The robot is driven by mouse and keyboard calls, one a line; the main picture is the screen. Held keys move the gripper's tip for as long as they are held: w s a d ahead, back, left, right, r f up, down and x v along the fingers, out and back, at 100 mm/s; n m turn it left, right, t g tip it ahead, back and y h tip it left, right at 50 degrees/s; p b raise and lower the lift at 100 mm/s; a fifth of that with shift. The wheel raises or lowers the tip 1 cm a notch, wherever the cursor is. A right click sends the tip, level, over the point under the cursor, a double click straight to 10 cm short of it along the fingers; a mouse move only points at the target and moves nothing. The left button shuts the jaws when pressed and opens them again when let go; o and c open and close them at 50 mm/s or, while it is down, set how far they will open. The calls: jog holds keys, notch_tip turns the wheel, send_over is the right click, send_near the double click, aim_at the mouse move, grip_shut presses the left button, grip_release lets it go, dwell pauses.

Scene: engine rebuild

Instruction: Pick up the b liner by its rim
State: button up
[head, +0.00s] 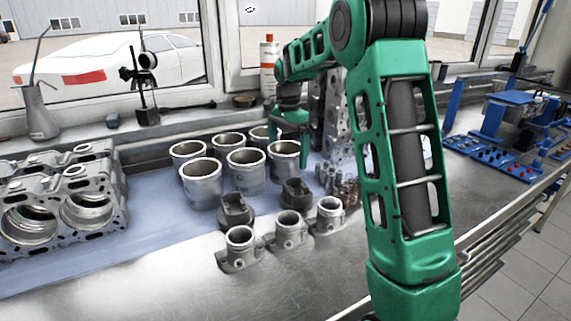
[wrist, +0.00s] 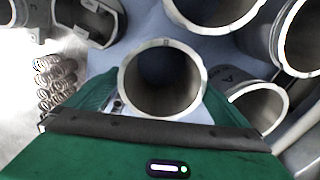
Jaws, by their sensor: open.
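Several grey metal cylinder liners stand upright in a group in the head view. The front-right liner (head: 284,161) is directly below my green gripper (head: 290,136). In the wrist view the same liner (wrist: 162,44) is seen from above, its round rim in front of my gripper (wrist: 160,100). The green fingers show on both sides of this liner, apart from each other, and nothing is held. I cannot tell whether they touch the wall. A letter A shows on a neighbouring liner (wrist: 234,76); I cannot read a letter b on any liner.
Neighbouring liners (head: 245,170) stand close by. Pistons (head: 236,210), small flanged cylinders (head: 289,230) and springs (wrist: 55,80) lie in front and beside. An engine block (head: 95,205) is at left, a blue rack (head: 500,125) at right. The bench front is clear.

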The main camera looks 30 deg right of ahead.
jog(key=shift+a+f, duration=0.2)
jog(key=shift+f, duration=1.15)
jog(key=shift+a+f, duration=0.2)
jog(key=shift+f, duration=1.1)
jog(key=shift+w, duration=0.1)
jog(key=c, duration=1.2)
notch_tip(320, 180, up, 21)
